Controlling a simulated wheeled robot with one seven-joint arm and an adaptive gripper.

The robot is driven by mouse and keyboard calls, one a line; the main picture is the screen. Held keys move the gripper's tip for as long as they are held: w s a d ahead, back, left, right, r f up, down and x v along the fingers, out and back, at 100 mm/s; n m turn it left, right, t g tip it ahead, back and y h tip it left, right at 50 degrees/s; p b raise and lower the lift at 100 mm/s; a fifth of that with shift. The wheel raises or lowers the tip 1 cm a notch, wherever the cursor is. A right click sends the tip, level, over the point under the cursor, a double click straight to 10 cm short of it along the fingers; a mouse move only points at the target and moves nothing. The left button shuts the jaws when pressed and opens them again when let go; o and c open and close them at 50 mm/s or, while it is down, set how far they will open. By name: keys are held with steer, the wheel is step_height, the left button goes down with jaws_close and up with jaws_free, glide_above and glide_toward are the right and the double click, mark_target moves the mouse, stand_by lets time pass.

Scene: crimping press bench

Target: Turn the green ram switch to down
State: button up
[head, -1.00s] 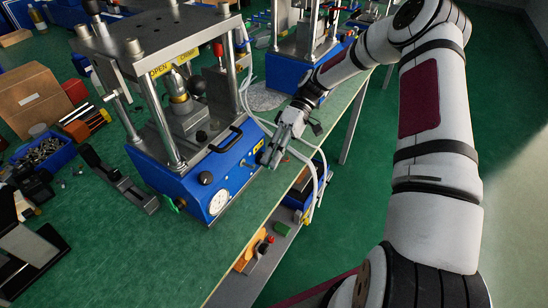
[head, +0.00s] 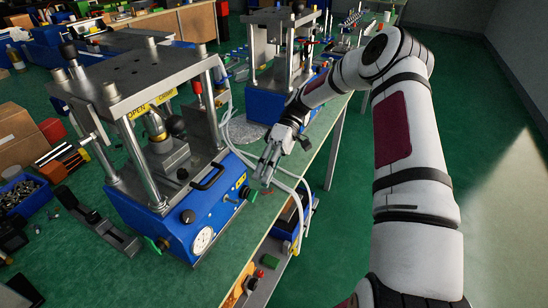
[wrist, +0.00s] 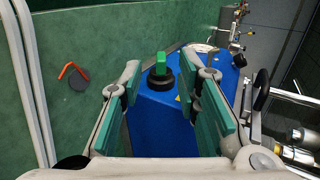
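The blue crimping press (head: 165,225) stands on the green bench. A green switch (head: 249,194) sticks out at the right end of its front face, beside a yellow label. My gripper (head: 264,180) is just above and right of this switch, apart from it. In the wrist view the green switch (wrist: 160,64) stands on a black round base on the blue body. It shows between the two spread fingers with green pads. My gripper (wrist: 160,80) is open and holds nothing.
A pressure gauge (head: 202,241) and a black handle (head: 210,176) are on the press. White hoses (head: 290,168) run close to my gripper. A second press (head: 270,100) stands behind. A lower shelf (head: 258,283) with small parts lies below the bench edge.

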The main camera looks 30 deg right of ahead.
steer(key=v, duration=0.7)
steer(key=shift+r, duration=0.1)
steer(key=s+a+r+m+t+h+p, duration=0.2)
steer(key=s+a+r+h, duration=0.3)
steer(key=r, duration=0.5)
steer(key=s+a+r+m+t+h+p, duration=0.1)
steer(key=s+a+r+t+h, duration=0.15)
steer(key=s+r, duration=0.65)
steer(key=s+r+m+t+h+p, duration=0.1)
steer(key=s+r+m+t, duration=0.1)
steer(key=s, duration=0.7)
steer(key=s+a+r+m+t+h+p, duration=0.1)
steer(key=s+r+t, duration=0.3)
steer(key=s, duration=0.5)
steer(key=shift+s+a+r+m+t+p, duration=0.25)
steer(key=shift+m+t+p, duration=0.3)
steer(key=shift+p, duration=0.25)
